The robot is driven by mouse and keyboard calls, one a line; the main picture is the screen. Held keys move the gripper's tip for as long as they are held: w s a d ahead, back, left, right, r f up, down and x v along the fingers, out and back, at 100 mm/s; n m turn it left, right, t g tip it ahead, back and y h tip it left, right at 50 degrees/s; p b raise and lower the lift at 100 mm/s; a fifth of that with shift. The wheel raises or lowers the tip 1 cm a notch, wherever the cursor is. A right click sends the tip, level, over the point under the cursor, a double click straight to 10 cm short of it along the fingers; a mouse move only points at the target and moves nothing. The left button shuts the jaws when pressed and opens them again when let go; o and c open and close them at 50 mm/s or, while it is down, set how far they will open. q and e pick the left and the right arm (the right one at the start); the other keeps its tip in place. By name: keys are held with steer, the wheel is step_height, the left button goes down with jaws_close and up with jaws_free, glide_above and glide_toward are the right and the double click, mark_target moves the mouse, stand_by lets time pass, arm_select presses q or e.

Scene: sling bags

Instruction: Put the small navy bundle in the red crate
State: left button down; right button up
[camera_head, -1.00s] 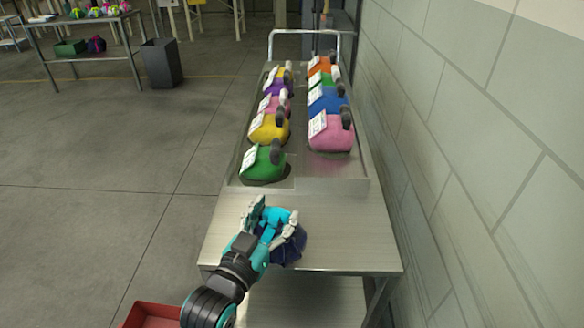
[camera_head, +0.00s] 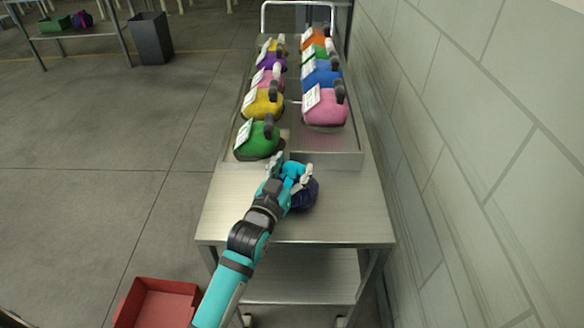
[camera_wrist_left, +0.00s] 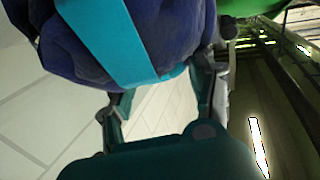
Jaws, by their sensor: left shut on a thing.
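The small navy bundle (camera_head: 304,194) is at the near part of the metal cart top, partly hidden by my left gripper (camera_head: 291,172). I cannot tell whether it touches the surface. In the left wrist view the navy bundle (camera_wrist_left: 62,45) fills the upper left, with a teal band across it. My left gripper (camera_wrist_left: 160,95) is shut on it, its fingers at the bundle's lower edge. The red crate (camera_head: 160,286) is low at the lower left, beside the cart, open-topped and empty where visible. My right gripper is not in view.
Two rows of colourful tagged bags stand in a tray on the metal cart (camera_head: 230,220); the green bag (camera_head: 257,142) is closest to my gripper. A block wall (camera_head: 460,150) runs along the right. A grey bin (camera_head: 150,38) stands far left. Floor left of the cart is clear.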

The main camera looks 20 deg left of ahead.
arm_select(q)
steer(key=shift+r, duration=0.1)
steer(key=shift+c, duration=1.9)
jaws_free()
steer(key=shift+f, duration=0.2)
